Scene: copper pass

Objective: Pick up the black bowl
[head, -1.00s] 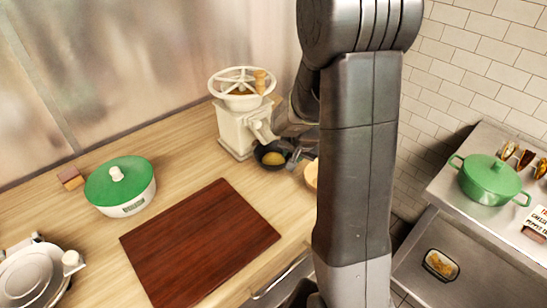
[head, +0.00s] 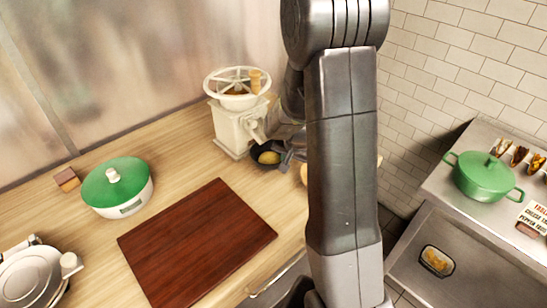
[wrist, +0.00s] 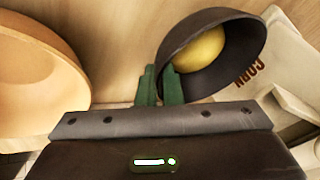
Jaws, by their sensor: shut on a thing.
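The black bowl (wrist: 232,78) holds a round yellow thing (wrist: 203,48). In the wrist view, my gripper (wrist: 160,84) has its green fingers closed on the near left rim of the bowl. In the head view, the black bowl (head: 256,154) is beside the foot of the white mill, with my gripper (head: 284,156) at its right side. My arm hides part of this area. I cannot tell whether the bowl is clear of the counter.
The white mill (head: 228,128) stands close behind the bowl. A tan bowl (wrist: 38,62) is to the left in the wrist view, mostly behind my arm in the head view. A brown board (head: 200,245) and a green-lidded pot (head: 116,187) are on the counter.

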